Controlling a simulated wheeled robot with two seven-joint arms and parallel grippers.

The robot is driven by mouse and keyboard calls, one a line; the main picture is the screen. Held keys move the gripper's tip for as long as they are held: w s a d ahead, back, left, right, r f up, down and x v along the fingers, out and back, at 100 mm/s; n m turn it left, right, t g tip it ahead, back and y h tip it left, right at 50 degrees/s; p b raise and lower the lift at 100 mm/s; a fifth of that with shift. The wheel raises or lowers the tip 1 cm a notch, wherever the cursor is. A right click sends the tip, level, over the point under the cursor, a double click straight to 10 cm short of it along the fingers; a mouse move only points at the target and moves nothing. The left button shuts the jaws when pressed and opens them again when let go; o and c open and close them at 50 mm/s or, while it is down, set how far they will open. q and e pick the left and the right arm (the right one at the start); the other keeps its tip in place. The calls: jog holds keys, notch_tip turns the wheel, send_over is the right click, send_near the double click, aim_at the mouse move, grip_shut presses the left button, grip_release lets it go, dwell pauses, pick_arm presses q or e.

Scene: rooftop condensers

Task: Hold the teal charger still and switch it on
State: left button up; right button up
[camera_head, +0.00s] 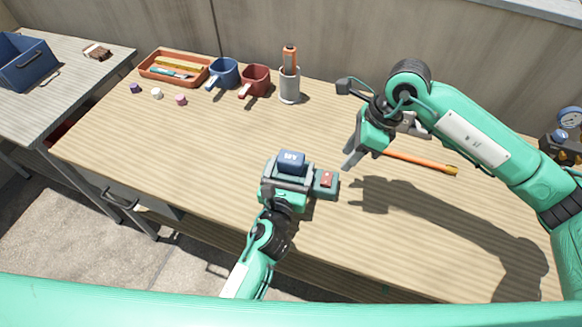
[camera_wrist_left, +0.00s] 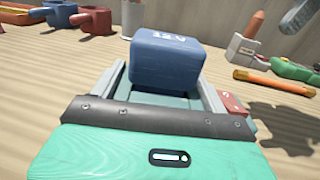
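The teal charger (camera_head: 268,175) sits on the workbench with a blue battery block (camera_head: 291,160) on top, also seen in the left wrist view (camera_wrist_left: 168,62). A red switch (camera_head: 326,179) is on the housing at its right side. My left gripper (camera_head: 287,181) reaches in from the front; in the left wrist view its grey fingers lie along both sides of the charger body, shut on it. My right gripper (camera_head: 352,160) hangs above the bench, up and to the right of the switch and apart from it. Its fingers look shut and empty.
An orange tool (camera_head: 425,162) lies behind and right. Small blocks lie at left.

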pick_arm(q)
jog(key=c, duration=0.6)
pick_arm(e)
jog(key=shift+c, duration=0.5)
jog(key=shift+a+r, duration=0.1)
grip_shut()
jog(key=a+r+m+h, duration=0.2)
jog(key=r+m, duration=0.1)
jog(key=m, duration=0.6)
jog(key=w+a+r+m+h, duration=0.1)
jog(key=a+r+m+h, duration=0.1)
jog(key=m, duration=0.7)
jog(key=shift+w+r+g, duration=0.2)
jog(key=shift+r+g, duration=0.2)
